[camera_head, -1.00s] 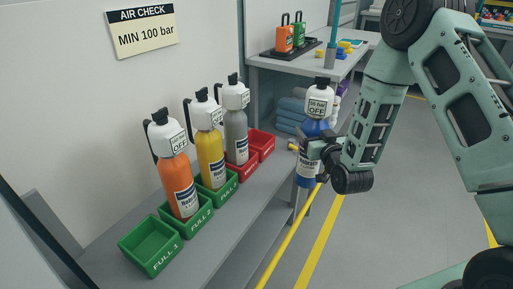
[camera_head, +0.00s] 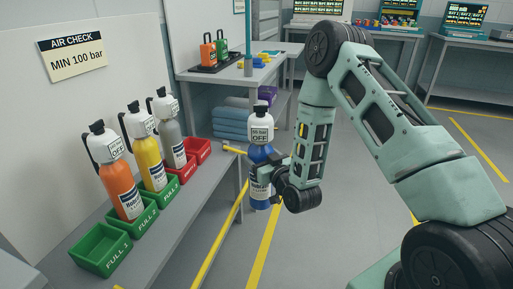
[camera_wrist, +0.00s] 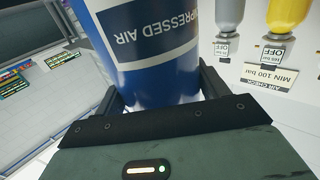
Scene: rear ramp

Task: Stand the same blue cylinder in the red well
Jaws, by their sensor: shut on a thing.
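The blue cylinder (camera_head: 259,190), with a white top and a tag ending in "OFF", is upright in my gripper (camera_head: 268,177). The gripper is shut around its body and holds it in the air to the right of the bench. In the wrist view the blue cylinder (camera_wrist: 150,50) fills the space between the fingers of my gripper (camera_wrist: 155,100), with "COMPRESSED AIR" partly readable. The red wells stand at the far end of the row on the bench. One red well (camera_head: 198,149) looks empty; the nearer red well (camera_head: 187,170) holds the grey cylinder (camera_head: 169,135).
An orange cylinder (camera_head: 122,182) and a yellow cylinder (camera_head: 147,157) stand in green wells. The nearest green well (camera_head: 101,250) is empty. A table (camera_head: 270,62) with small items stands behind. Floor is free at right.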

